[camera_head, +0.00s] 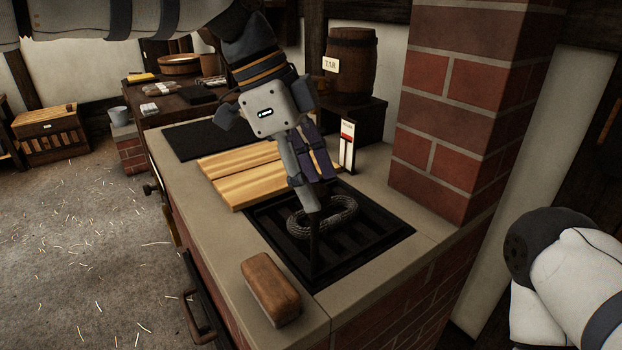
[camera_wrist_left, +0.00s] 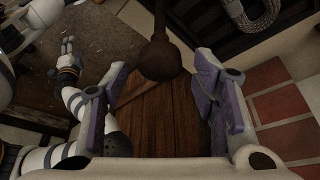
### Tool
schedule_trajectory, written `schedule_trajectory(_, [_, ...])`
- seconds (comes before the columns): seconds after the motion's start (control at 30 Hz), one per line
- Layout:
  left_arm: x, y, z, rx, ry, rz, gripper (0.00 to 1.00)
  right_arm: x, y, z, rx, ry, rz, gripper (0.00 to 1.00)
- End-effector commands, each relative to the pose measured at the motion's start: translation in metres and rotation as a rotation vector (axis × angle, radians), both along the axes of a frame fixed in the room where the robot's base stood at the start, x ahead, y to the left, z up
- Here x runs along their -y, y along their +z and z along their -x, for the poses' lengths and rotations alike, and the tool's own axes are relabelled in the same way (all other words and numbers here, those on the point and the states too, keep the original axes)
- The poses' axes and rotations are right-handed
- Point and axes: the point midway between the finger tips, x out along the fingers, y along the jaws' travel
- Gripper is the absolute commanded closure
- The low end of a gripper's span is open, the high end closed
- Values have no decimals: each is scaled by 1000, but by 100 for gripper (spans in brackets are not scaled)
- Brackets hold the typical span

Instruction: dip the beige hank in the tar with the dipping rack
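The beige hank (camera_head: 345,205) lies coiled on the black slatted dipping rack (camera_head: 377,236), set in an opening in the counter; it also shows in the wrist view (camera_wrist_left: 262,14). A dark upright bar stands at the rack's near side, and a dark round knob (camera_wrist_left: 160,60) shows in the wrist view. My left gripper (camera_wrist_left: 160,97) is open, its purple pads apart with the knob between and beyond them; in the head view it hangs over the rack (camera_head: 318,185). Tar is not clearly visible. In the wrist view my right gripper (camera_wrist_left: 68,52) hangs low and is small.
A brown block (camera_head: 270,288) sits at the counter's front edge. Wooden boards (camera_head: 240,174) lie left of the rack. A white-and-red gauge (camera_head: 347,146) stands behind it. A brick pillar (camera_head: 465,110) rises at right. A barrel marked TAR (camera_head: 352,68) stands behind.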

Motion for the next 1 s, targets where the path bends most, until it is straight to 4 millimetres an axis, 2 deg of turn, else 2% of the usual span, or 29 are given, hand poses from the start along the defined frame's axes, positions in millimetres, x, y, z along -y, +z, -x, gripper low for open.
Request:
schedule_trajectory(0.17, [0, -2, 0, -2, 0, -1, 47, 0, 0, 0, -1, 0, 0, 48])
schedule_trajectory(0.27, [-3, 6, -1, 0, 1, -1, 47, 0, 0, 0, -2, 0, 0, 48])
schedule_trajectory(0.5, [-26, 64, -5, 3, 2, 1, 47, 0, 0, 0, -1, 0, 0, 48])
schedule_trajectory(0.7, [-42, 100, -7, 1, 3, -1, 47, 0, -1, 0, -2, 0, 0, 48])
schedule_trajectory(0.83, [-45, 109, -7, -1, 0, -1, 47, 0, 0, 1, -2, 0, 0, 48])
schedule_trajectory(1.0, [-46, 110, -7, -1, 0, -1, 47, 0, -1, 1, -2, 0, 0, 48])
